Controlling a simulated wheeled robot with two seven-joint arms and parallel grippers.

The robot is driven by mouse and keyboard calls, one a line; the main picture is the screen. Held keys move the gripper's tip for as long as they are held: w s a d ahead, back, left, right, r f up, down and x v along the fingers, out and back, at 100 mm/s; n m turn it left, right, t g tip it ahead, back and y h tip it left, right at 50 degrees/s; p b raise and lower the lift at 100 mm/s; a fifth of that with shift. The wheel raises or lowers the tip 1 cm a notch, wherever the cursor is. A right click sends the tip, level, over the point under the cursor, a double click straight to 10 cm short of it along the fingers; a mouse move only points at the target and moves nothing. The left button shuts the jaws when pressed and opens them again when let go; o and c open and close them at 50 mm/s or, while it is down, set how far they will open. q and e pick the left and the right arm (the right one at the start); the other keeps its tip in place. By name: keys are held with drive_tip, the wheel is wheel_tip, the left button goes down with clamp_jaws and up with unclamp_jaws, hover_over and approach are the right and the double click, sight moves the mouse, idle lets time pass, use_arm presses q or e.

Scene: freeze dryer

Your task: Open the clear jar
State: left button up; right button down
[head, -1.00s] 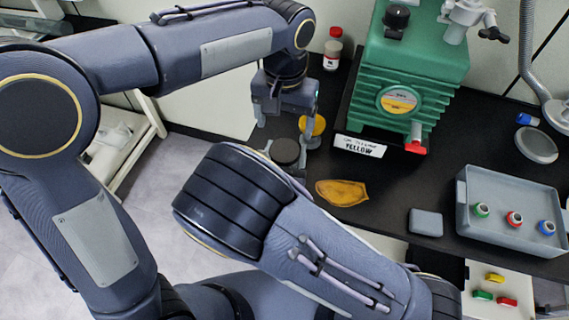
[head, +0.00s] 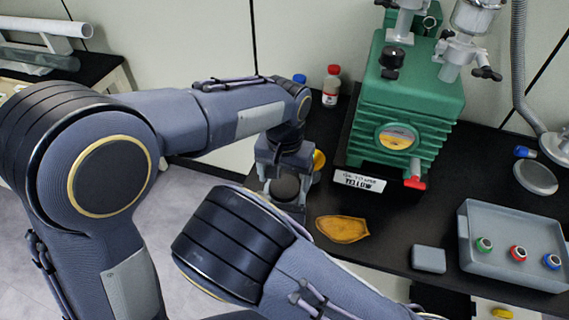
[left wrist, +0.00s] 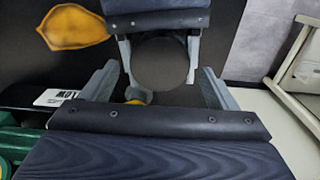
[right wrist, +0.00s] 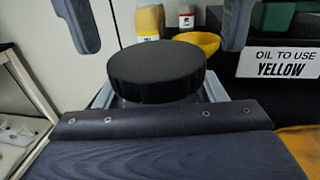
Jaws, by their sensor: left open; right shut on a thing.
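The jar's dark round lid (head: 286,187) shows beneath my left gripper (head: 285,172) in the head view. In the right wrist view the wide black lid (right wrist: 155,72) sits on the jar, and its ribbed side faces me. My right gripper (right wrist: 158,94) is shut on the jar below the lid. The clear body is mostly hidden. My left gripper is open just above the lid. Its two fingers hang at either side in the right wrist view. In the left wrist view the lid (left wrist: 160,62) lies between my right gripper's fingers, beyond my left fingers.
A yellow bowl (right wrist: 197,42) and bottles, one red-capped (head: 331,86), stand behind the jar. The green pump (head: 405,115) with a label card (head: 360,181) is right of it. A yellow-brown flat piece (head: 342,229), a grey block (head: 429,259) and a grey tray (head: 480,262) lie nearer.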

use_arm(q)
drive_tip(key=shift+f, duration=0.9)
drive_tip(key=shift+c, duration=0.3)
drive_tip(key=c, duration=1)
drive_tip(key=n, duration=0.3)
drive_tip(key=shift+r, duration=0.15)
drive_tip(key=shift+r, duration=1)
drive_tip(key=shift+r, duration=0.1)
